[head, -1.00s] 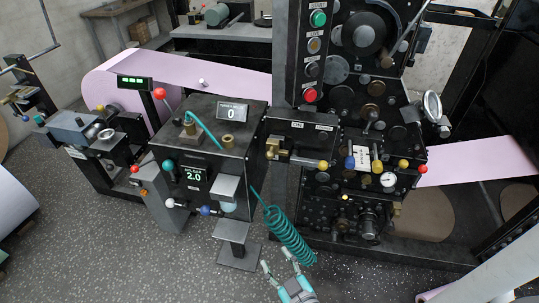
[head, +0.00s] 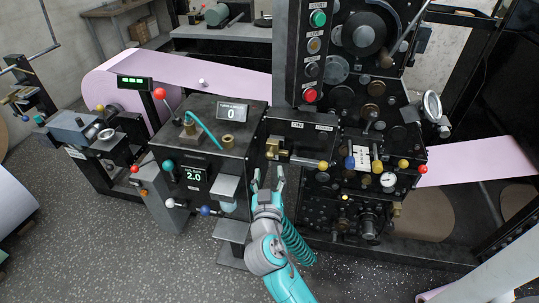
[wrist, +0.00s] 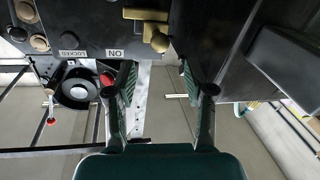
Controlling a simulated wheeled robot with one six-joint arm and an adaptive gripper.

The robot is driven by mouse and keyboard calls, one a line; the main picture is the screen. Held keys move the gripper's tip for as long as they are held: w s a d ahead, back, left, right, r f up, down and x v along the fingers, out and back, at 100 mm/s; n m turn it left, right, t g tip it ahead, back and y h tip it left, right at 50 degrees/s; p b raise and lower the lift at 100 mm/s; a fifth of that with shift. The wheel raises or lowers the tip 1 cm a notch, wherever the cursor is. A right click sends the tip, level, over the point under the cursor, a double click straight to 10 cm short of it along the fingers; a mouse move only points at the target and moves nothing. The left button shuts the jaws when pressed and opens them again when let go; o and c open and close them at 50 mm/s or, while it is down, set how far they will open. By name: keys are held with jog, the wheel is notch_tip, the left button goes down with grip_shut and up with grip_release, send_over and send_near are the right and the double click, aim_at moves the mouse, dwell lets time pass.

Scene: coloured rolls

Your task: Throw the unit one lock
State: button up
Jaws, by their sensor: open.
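A brass lock fitting (head: 272,148) sits on the front of a dark machine block, below small labels that seem to read ON and LOCKED. I cannot read a unit number. In the wrist view, the labels are upside down and a brass fitting (wrist: 145,14) with a rounded brass end (wrist: 158,41) shows at the top. My gripper (head: 268,178) is open and empty, pointing up just below the fitting's left end. In the wrist view, its fingers (wrist: 159,82) are apart with nothing between them.
A coiled teal hose (head: 295,243) hangs just right of my arm. A control box (head: 228,115) with a 2.0 display stands to the left. A white gauge (head: 388,180) and several knobs lie to the right. Open floor (head: 110,250) is at the front left.

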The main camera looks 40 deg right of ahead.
aim_at(270, 158)
jog(key=x, duration=0.8)
jog(key=shift+w+d, duration=0.2)
grip_shut()
